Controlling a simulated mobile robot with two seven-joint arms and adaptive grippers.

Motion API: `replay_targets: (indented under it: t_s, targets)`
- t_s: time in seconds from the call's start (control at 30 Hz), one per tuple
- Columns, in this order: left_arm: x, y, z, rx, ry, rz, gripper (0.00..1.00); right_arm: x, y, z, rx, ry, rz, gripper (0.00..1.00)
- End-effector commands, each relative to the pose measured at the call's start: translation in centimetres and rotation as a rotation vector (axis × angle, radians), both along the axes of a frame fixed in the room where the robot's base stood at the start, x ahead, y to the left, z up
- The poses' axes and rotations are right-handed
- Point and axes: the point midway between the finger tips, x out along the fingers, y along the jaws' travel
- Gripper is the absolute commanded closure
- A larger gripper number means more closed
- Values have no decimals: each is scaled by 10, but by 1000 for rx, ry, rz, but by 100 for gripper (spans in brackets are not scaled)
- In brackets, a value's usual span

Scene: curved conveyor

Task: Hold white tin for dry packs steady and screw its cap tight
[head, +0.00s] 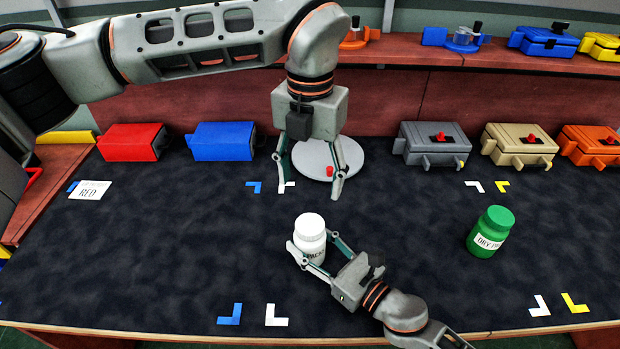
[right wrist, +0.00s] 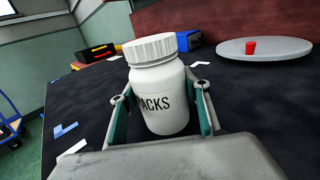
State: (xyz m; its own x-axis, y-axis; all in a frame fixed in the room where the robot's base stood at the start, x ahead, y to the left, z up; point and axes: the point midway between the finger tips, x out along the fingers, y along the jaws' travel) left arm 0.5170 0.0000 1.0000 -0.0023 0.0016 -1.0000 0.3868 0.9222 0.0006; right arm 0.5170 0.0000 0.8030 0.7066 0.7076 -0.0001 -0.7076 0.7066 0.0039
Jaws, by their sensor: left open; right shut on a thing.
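The white tin (head: 311,245) stands upright near the middle of the dark work surface, with its white ribbed cap (head: 309,226) on top. In the right wrist view the tin (right wrist: 158,98) shows part of a label reading "PACKS", and its cap (right wrist: 150,48) sits on its neck; I cannot tell how tight it is. My right gripper (head: 316,256) is shut on the tin's body from the lower right, one finger on each side. My left gripper (head: 310,190) points down, open and empty, above and behind the tin, apart from the cap.
A green labelled tin (head: 490,232) stands at the right. A round grey disc (head: 312,158) with a small red piece lies behind my left gripper. Red (head: 132,142), blue (head: 224,141) and grey (head: 433,143) boxes line the back. The surface around the white tin is clear.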

Motion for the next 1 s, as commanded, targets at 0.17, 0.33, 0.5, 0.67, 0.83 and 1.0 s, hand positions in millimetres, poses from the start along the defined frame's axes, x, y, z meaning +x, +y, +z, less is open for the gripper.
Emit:
replay_targets:
  t_s: [0.17, 0.33, 0.5, 0.67, 0.83, 1.0]
  targets:
    - [0, 0, 0, 0, 0, 0, 39, 0, 0, 0, 0, 0, 0, 34]
    - [0, 0, 0, 0, 0, 0, 39, 0, 0, 0, 0, 0, 0, 34]
    - [0, 0, 0, 0, 0, 0, 39, -3, -2, 0, 0, 1, 0, 34]
    - [0, 0, 0, 0, 0, 0, 39, -16, -16, -1, 1, 4, -1, 34]
    - [0, 0, 0, 0, 0, 0, 39, -39, -38, -1, 1, 5, -1, 34]
    - [0, 0, 0, 0, 0, 0, 39, -60, -59, -1, 1, 5, -1, 34]
